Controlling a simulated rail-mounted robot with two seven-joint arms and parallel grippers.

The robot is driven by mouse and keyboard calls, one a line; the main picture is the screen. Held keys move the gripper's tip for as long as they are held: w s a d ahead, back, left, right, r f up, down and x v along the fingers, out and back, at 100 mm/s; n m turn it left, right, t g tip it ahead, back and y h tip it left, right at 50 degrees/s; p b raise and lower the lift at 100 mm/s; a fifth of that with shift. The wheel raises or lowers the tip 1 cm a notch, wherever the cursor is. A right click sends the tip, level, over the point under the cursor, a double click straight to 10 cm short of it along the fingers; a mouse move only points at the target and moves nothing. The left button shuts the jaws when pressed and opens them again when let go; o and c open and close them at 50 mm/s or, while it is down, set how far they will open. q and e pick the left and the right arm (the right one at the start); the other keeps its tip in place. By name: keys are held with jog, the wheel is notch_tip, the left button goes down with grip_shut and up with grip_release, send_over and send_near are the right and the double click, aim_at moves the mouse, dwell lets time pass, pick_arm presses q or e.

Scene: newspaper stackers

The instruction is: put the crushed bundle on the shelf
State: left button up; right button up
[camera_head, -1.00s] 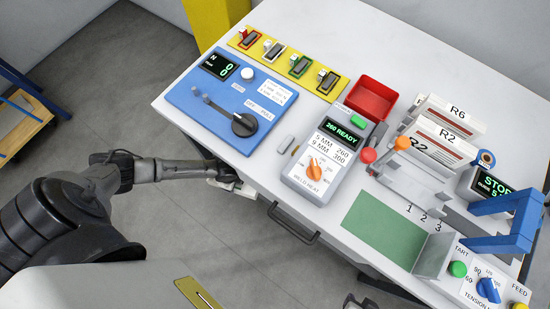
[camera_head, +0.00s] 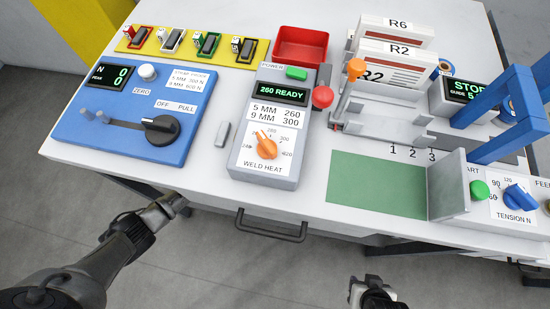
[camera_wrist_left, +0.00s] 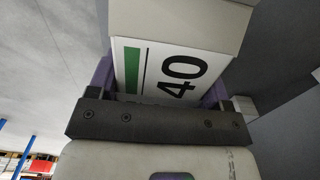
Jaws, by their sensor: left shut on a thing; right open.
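My left gripper (camera_wrist_left: 160,82) is shut on a white block (camera_wrist_left: 172,66) with a green stripe and a black "40", between purple fingers in the left wrist view. I cannot tell whether this is the crushed bundle. In the head view my left arm reaches the table's front edge, and its fingers and load are hidden there. My right gripper (camera_head: 372,292) is open, low in front of the table. Two bundles marked R6 (camera_head: 395,36) and R2 (camera_head: 388,52) stand upright at the back right. No shelf can be made out clearly.
The white table (camera_head: 215,190) carries a blue pull tester (camera_head: 110,130), a weld heat box (camera_head: 270,185), a red tray (camera_head: 300,46), a green mat (camera_head: 375,185) and a blue-framed strapping machine (camera_head: 490,110). A dark handle (camera_head: 270,235) juts from the table front.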

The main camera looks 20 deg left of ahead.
pick_arm(q)
jog(key=shift+w+f+b, duration=0.15)
jog(key=shift+f+b, duration=2.1)
jog(key=shift+f, duration=1)
notch_tip(320, 180, down, 3)
jog(key=shift+b, duration=1.1)
jog(key=shift+f, duration=0.3)
jog(key=o, duration=1.6)
jog(key=shift+f, duration=0.1)
notch_tip(320, 180, up, 11)
jog(key=p, duration=0.6)
jog(key=shift+f+p, duration=0.15)
jog(key=shift+p, duration=0.15)
jog(key=shift+r+p, duration=0.35)
jog(key=shift+r, duration=0.4)
